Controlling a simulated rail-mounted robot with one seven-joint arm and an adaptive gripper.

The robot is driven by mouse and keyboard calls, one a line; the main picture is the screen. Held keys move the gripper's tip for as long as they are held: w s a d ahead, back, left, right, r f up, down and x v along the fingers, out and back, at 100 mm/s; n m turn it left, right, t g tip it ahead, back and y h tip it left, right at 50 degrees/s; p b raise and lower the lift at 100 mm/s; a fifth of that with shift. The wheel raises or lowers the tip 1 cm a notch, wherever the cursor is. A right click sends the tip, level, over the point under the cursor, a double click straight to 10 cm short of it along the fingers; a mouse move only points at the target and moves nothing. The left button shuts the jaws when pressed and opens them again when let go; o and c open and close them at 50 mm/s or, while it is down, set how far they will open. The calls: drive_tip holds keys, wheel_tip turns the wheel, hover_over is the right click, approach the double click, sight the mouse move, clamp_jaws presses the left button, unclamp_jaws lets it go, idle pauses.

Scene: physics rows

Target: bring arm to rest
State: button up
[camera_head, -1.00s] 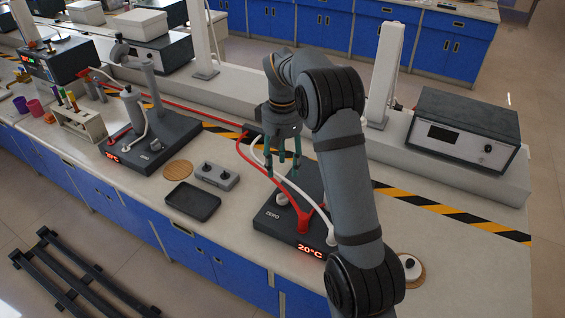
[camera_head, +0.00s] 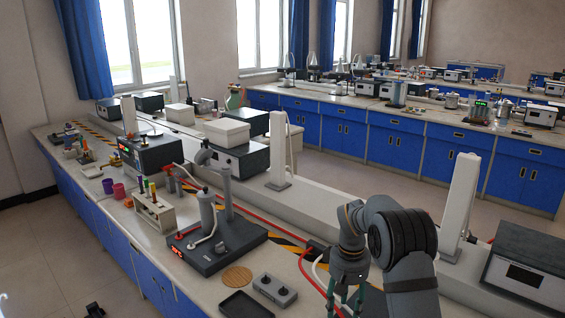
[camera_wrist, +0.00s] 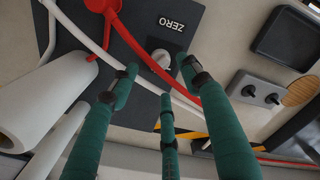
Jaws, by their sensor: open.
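My arm rises at the lower right of the head view. My gripper (camera_head: 345,297) has green fingers pointing down, and its lower end is cut by the picture's bottom edge. The fingers hang over a dark unit marked ZERO (camera_wrist: 182,42). A pale knob (camera_wrist: 160,60) on that unit shows just beyond the fingertips. I cannot tell how far the fingertips are above it.
A red hose (camera_wrist: 138,50) and a white hose (camera_wrist: 82,35) run close by the fingers. A black tray (camera_head: 245,304), a grey two-knob block (camera_head: 275,290) and a round wooden mat (camera_head: 237,276) lie on the bench. A white post (camera_head: 460,205) stands right of my arm.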

wheel_tip(320, 180, down, 6)
drive_tip(key=shift+r, duration=0.1)
drive_tip(key=shift+r, duration=0.1)
idle(0.4)
